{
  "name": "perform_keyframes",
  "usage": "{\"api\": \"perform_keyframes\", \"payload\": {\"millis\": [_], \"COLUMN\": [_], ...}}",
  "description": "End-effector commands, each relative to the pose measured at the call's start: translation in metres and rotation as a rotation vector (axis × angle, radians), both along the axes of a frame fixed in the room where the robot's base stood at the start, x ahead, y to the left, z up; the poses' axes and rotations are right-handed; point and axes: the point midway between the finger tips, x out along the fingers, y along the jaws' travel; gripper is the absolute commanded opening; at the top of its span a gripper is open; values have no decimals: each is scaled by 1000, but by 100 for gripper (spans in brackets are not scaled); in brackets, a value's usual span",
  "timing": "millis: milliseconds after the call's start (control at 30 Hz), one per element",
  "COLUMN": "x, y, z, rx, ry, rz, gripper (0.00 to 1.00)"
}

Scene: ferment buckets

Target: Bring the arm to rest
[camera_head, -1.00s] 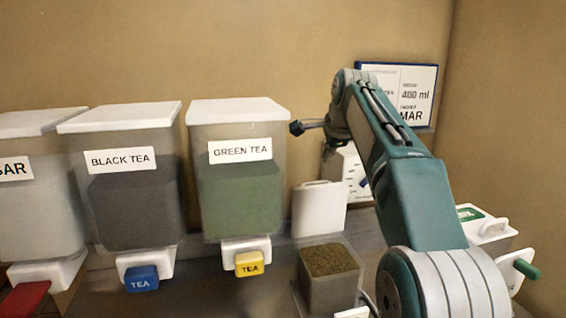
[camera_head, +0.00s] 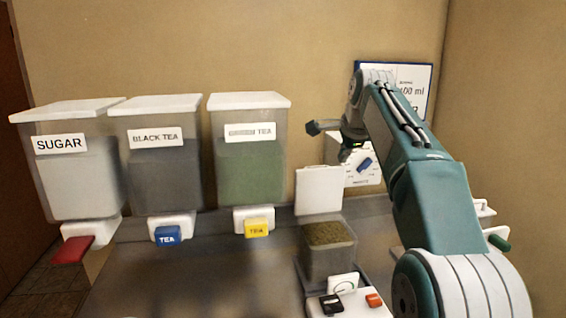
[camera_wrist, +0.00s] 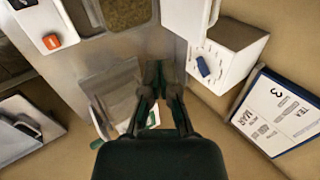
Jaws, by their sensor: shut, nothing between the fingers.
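My arm rises at the right of the head view and bends over at the top, in front of the blue-framed sign. My gripper (camera_head: 345,155) hangs at its end, small and dark in the head view, above and beside the white lidded container. In the wrist view my gripper (camera_wrist: 162,72) has its dark fingers together with nothing held. It is over the counter, near a clear container (camera_wrist: 118,100) below it. I cannot tell its exact height above the counter.
Sugar (camera_head: 77,175), black tea (camera_head: 163,180) and green tea (camera_head: 250,170) dispensers stand left. A leaf-filled bin (camera_head: 328,250) sits on a scale (camera_head: 345,302). A white box (camera_wrist: 228,58) and a sign (camera_wrist: 278,112) are near my gripper. Counter is clear at front left.

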Motion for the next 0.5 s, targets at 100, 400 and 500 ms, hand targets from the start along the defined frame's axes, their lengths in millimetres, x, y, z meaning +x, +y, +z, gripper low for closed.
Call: {"api": "perform_keyframes", "payload": {"millis": [100,400,500], "x": [-4,-28,-40], "y": [0,-1,-2], "z": [1,3,3], "rx": [-9,-71,-98], "ry": [-1,-3,-3], "rz": [12,89,125], "gripper": [0,0,0]}}
